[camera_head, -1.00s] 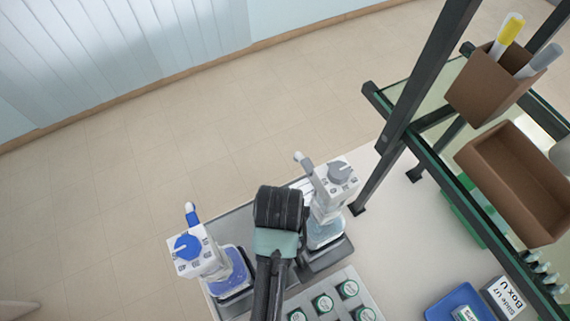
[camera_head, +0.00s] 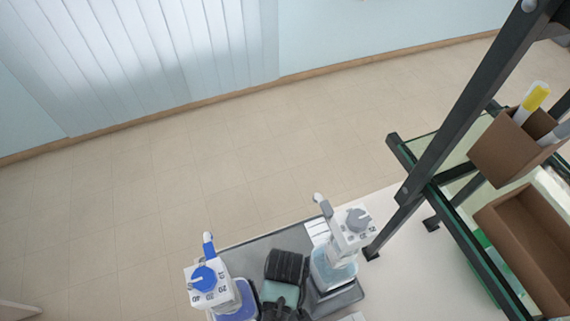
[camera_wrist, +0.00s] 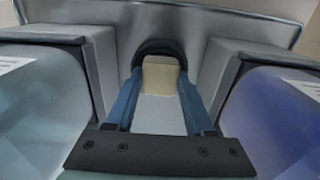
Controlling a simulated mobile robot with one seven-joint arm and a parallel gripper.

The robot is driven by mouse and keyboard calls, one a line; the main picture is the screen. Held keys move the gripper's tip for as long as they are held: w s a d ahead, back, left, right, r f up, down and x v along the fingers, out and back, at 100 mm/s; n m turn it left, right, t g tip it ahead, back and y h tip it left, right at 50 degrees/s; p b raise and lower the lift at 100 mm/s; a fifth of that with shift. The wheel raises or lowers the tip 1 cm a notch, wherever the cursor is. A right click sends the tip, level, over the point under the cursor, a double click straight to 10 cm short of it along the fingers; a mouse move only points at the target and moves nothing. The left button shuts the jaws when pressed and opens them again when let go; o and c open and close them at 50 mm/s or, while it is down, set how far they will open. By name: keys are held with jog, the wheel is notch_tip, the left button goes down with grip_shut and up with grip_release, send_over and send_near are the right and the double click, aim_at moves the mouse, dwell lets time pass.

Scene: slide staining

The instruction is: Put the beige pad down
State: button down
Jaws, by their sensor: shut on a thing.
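The beige pad (camera_wrist: 160,76) shows in the wrist view between the blue fingers of my gripper (camera_wrist: 160,85), which is shut on it. A grey surface lies below it; I cannot tell whether the pad touches it. In the head view my gripper (camera_head: 285,268) is down between two bottle-top dispensers, and the pad is hidden there by my arm.
The blue-knobbed dispenser (camera_head: 208,280) stands left of my gripper and the grey-knobbed dispenser (camera_head: 345,235) right, both close. A grey tray (camera_head: 262,243) lies under them. A dark-framed shelf (camera_head: 440,225) with brown boxes (camera_head: 507,147) stands at the right.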

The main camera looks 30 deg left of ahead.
jog(key=shift+w+f, duration=0.1)
jog(key=shift+f, duration=0.25)
jog(key=shift+c, duration=1.4)
grip_release()
notch_tip(320, 180, up, 13)
jog(key=shift+b, duration=0.35)
jog(key=shift+f, duration=0.1)
